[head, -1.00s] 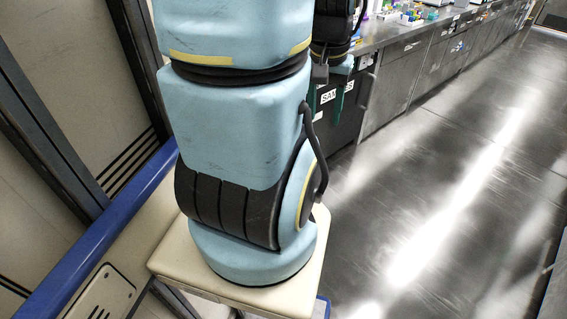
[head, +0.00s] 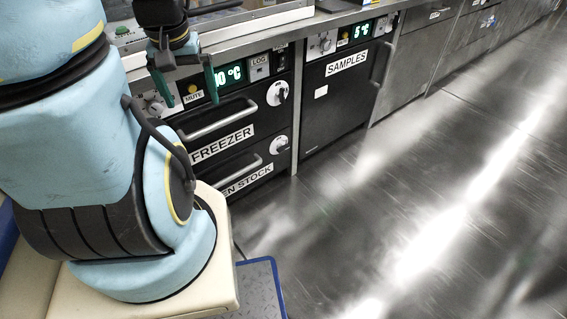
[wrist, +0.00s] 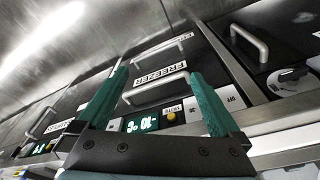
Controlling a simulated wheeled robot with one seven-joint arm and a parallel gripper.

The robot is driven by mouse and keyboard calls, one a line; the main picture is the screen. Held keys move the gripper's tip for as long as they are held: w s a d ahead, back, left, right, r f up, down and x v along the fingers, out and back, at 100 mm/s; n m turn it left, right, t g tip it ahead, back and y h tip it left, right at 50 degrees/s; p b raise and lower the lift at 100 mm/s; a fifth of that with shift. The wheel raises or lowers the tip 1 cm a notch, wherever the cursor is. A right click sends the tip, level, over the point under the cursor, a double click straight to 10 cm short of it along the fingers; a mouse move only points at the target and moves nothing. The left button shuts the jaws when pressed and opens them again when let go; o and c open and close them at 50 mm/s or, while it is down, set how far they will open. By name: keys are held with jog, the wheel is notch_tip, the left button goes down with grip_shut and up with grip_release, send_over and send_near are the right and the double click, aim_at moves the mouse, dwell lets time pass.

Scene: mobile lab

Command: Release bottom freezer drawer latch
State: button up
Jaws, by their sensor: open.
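The freezer has two dark drawers. The upper drawer (head: 215,128) is labelled FREEZER; the bottom drawer (head: 226,166), its label partly hidden by my arm, reads "EN STOCK". The bottom drawer's latch is a round white knob (head: 279,145) at its right end, beside a bar handle (head: 240,174). A similar upper latch (head: 277,93) sits above it. My gripper (head: 187,88) is open and empty, above and left of the latches, in front of the freezer's control panel. In the wrist view my gripper (wrist: 158,73) frames the FREEZER label (wrist: 163,75); I cannot make out the latches there.
A SAMPLES unit (head: 342,90) with an upright handle stands right of the freezer under the steel counter. The counter edge (head: 262,35) runs close by my gripper. A blue-edged step or plate (head: 262,285) lies beside my base. The floor (head: 420,190) to the right is clear.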

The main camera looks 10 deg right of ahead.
notch_tip(320, 180, down, 26)
jog(key=w+m+b, duration=0.1)
jog(key=w+b, duration=0.2)
jog(key=b, duration=2)
jog(key=m+t+y+b, duration=0.5)
jog(key=m+t, duration=0.5)
jog(key=m, duration=1.9)
send_near(284, 148)
jog(key=shift+y, duration=0.5)
jog(key=b+x, duration=0.1)
jog(key=x, duration=0.3)
jog(key=b+x, duration=0.1)
jog(key=x, duration=0.1)
jog(key=shift+w+d+f+b, duration=0.2)
jog(key=shift+w+f+b, duration=0.1)
jog(key=shift+f, duration=0.1)
jog(key=shift+w+a+f, duration=0.1)
jog(key=shift+w+a, duration=0.15)
jog(key=shift+w, duration=0.2)
jog(key=shift+c, duration=0.4)
